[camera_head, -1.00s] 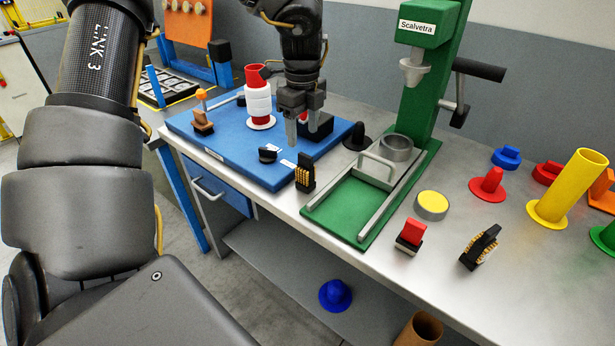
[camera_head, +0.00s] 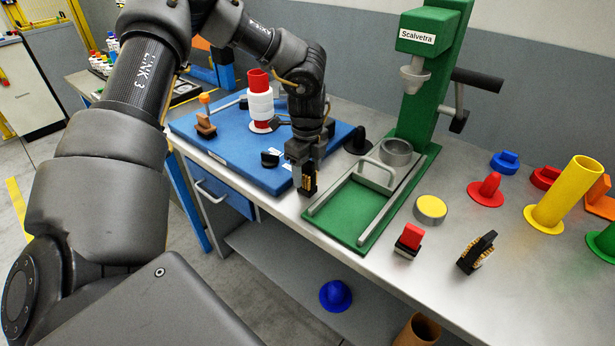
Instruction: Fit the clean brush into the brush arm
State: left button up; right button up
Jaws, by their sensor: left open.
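A small black brush with golden bristles (camera_head: 309,184) stands upright on the metal bench, just off the front edge of the blue board. My left gripper (camera_head: 307,167) is over it, fingers pointing down and open around its top; contact cannot be told. A second black brush with pale, uneven bristles (camera_head: 477,253) stands at the front right of the bench. On the blue board, an orange-knobbed piece with a brown block (camera_head: 205,122) stands at the left, and a thin grey rod runs beside it. I cannot tell which part is the brush arm. My right gripper is out of view.
A red and white bobbin (camera_head: 260,104) stands on the blue board (camera_head: 222,150). The green press (camera_head: 418,100) and its tray (camera_head: 352,212) are close right of my gripper. A red-topped block (camera_head: 409,239) and a yellow-topped disc (camera_head: 430,207) stand further right.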

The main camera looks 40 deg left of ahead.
pick_arm(q)
jog(key=c, duration=1.1)
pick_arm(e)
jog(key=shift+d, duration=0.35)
pick_arm(q)
jog(key=shift+r, duration=0.15)
